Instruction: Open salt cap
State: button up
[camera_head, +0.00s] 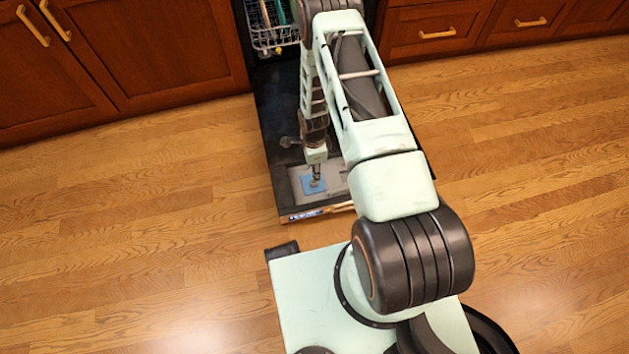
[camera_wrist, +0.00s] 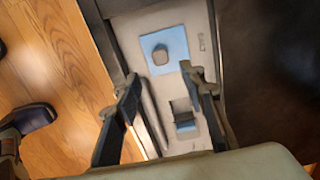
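The salt cap is a small grey knob (camera_wrist: 160,55) on a light blue square (camera_wrist: 176,40), with the word SALT printed beside it. It sits in a pale grey panel (camera_wrist: 203,75) on the lowered dishwasher door. In the head view the blue square (camera_head: 306,188) shows near the door's front end, with the knob mostly hidden by my gripper (camera_head: 316,180). In the wrist view my gripper (camera_wrist: 160,78) is open and empty. The knob shows just beyond the fingertips, roughly centred in the gap. I cannot tell the height between them.
A second recess with a grey flap and a blue part (camera_wrist: 186,116) lies in the same panel. The dishwasher door (camera_head: 280,163) lies open over the wooden floor (camera_head: 180,215). A rack (camera_head: 272,38) with utensils stands inside the dishwasher. Wooden cabinets (camera_head: 150,45) flank it.

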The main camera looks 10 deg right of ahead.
notch_tip(320, 180, down, 9)
jog(key=b, duration=0.2)
jog(key=shift+b, duration=0.4)
jog(key=shift+c, duration=0.6)
grip_shut()
